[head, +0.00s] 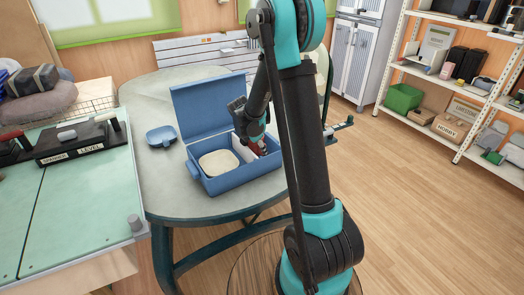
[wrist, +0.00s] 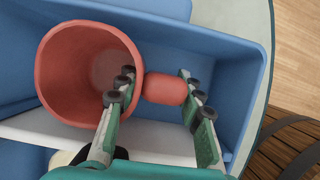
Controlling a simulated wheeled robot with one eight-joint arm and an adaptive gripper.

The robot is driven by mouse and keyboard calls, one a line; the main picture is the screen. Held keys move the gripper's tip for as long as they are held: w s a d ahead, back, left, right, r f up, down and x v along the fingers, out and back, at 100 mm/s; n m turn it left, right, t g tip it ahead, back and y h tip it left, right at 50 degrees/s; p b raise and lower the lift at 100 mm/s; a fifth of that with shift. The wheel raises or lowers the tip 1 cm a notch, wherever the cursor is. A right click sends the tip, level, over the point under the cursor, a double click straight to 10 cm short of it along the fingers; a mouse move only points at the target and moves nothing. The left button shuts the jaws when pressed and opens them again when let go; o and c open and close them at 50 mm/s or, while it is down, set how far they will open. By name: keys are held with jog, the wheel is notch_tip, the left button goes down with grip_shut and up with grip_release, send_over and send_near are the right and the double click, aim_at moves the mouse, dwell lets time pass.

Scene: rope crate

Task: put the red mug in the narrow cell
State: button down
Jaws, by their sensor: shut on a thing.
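The red mug (wrist: 85,72) shows large in the wrist view, its open mouth facing the camera and its handle (wrist: 165,89) on the right. My gripper (wrist: 157,86) is shut on the mug at the handle, one finger on each side of it. In the head view my gripper reaches down into the right part of the blue crate (head: 232,184), and a bit of red mug (head: 256,149) shows below it. A white divider (wrist: 155,138) runs beside the mug in the wrist view. The mug's base is hidden, so I cannot tell whether it touches the crate floor.
A cream container (head: 219,163) fills the crate's left part. The crate's lid (head: 207,104) stands open at the back. A small blue dish (head: 161,137) lies left of the crate on the round grey table (head: 165,190). The table is clear in front of the dish.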

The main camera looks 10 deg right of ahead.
jog(key=shift+f, duration=0.3)
jog(key=c, duration=0.9)
grip_release()
jog(key=v, duration=1.2)
